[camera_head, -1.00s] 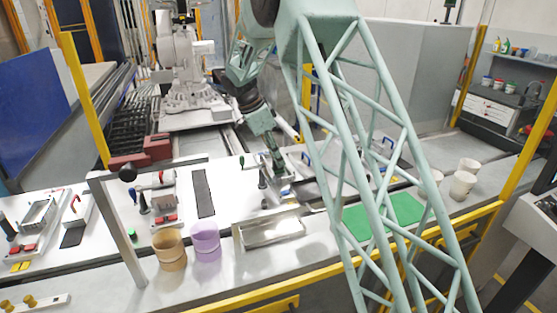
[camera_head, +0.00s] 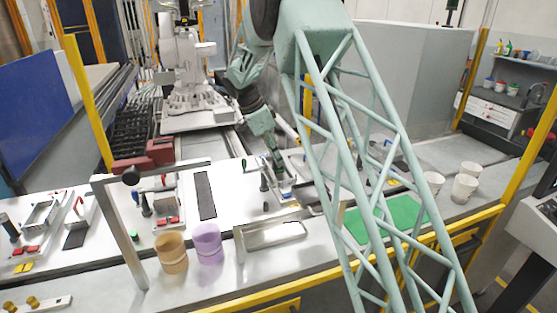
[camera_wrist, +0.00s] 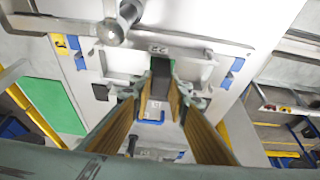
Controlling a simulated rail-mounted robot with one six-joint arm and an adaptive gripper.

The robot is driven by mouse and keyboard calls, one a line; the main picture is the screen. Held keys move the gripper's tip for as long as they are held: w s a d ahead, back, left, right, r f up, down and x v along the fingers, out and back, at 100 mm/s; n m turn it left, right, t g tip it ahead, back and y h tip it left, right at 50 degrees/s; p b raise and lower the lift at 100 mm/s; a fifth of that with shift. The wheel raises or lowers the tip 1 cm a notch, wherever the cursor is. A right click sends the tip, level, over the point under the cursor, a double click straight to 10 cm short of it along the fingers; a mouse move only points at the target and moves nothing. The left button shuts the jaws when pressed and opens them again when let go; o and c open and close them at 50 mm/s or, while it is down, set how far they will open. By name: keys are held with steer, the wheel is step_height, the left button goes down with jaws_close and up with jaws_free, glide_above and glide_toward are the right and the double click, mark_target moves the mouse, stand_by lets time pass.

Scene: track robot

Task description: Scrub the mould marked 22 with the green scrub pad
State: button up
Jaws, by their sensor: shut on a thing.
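My gripper (camera_wrist: 159,101) is shut on a small dark block with a green edge, which looks like the scrub pad (camera_wrist: 173,67); the fingers hide part of it. The mould marked 22 (camera_wrist: 190,55) is a pale metal frame with its number on the far rim. The held pad is over the middle of this mould in the wrist view; I cannot tell whether it touches the surface. In the head view my gripper (camera_head: 281,176) points down at the bench behind the metal tray, and the mould is mostly hidden there.
A metal tray (camera_head: 272,236), an amber cup (camera_head: 171,255) and a purple cup (camera_head: 208,245) stand at the front. A green mat (camera_head: 400,213) lies to the right, with several white cups (camera_head: 465,187) beyond. Red-handled clamps (camera_head: 166,202) and a metal post frame are left.

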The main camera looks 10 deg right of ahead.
steer(key=shift+w+f, duration=0.1)
steer(key=shift+w, duration=0.1)
stand_by(0.4)
steer(key=shift+w+a+p, duration=0.2)
steer(key=shift+w+p, duration=0.3)
steer(key=shift+w, duration=0.75)
steer(key=shift+w, duration=0.2)
steer(key=shift+w+a+r+p, duration=0.1)
steer(key=shift+w+p, duration=0.2)
steer(key=shift+w, duration=0.25)
steer(key=shift+w+a+r+p, duration=0.1)
steer(key=shift+w+p, duration=0.15)
steer(key=shift+w, duration=0.3)
steer(key=shift+s+d+f+b, duration=0.1)
steer(key=shift+s+b, duration=0.45)
steer(key=shift+s, duration=0.1)
steer(key=shift+s+d+f+b, duration=0.1)
steer(key=shift+s+b, duration=0.4)
steer(key=shift+s, duration=0.15)
steer(key=shift+s, duration=0.2)
